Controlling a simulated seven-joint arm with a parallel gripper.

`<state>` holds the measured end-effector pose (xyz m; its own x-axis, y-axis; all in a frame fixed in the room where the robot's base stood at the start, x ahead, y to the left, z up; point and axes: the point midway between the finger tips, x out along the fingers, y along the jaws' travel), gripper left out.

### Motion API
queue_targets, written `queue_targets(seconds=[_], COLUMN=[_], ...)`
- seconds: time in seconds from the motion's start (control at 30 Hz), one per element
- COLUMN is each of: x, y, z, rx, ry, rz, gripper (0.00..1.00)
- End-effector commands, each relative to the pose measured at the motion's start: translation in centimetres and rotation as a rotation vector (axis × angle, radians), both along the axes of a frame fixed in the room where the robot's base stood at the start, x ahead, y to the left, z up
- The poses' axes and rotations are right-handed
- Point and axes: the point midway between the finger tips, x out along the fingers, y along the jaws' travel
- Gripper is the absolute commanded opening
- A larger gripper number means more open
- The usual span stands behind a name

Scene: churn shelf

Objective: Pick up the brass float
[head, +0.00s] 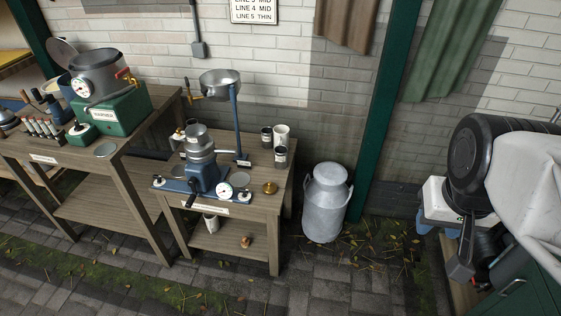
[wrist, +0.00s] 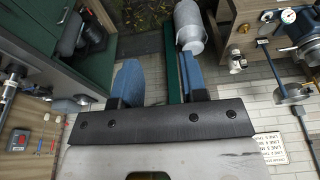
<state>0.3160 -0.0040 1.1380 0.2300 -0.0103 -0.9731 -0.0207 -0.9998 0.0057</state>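A small round brass piece (head: 270,187), which looks like the brass float, sits on the top of the right wooden table (head: 262,208), right of the white dial gauge. It also seems to show as a small gold disc in the wrist view (wrist: 267,16). Another small brass-orange piece (head: 246,241) stands on that table's lower shelf. I cannot be fully certain which of the two is the float. My gripper (wrist: 158,62) is open, its two blue fingers apart with nothing between them. It is well away from the table and both brass pieces.
A metal milk churn (head: 327,203) stands on the paving right of the table. A blue machine (head: 203,176), a bowl on a stand (head: 220,82) and several cups crowd the tabletop. A green post (head: 382,115) rises behind the churn.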

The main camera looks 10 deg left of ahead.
Motion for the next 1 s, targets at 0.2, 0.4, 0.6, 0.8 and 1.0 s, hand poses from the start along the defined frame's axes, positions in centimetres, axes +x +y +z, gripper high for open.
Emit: queue_targets(seconds=[0.2, 0.4, 0.6, 0.8, 1.0], x=[0.0, 0.0, 0.0, 0.2, 1.7], y=[0.0, 0.0, 0.0, 0.0, 0.4], z=[0.0, 0.0, 0.0, 0.0, 0.2], rx=[0.0, 0.0, 0.0, -0.001, -0.004], ry=[0.0, 0.0, 0.0, 0.001, 0.007], rz=[0.0, 0.0, 0.0, 0.003, 0.031], gripper=[0.52, 0.82, 0.89, 0.89, 0.89])
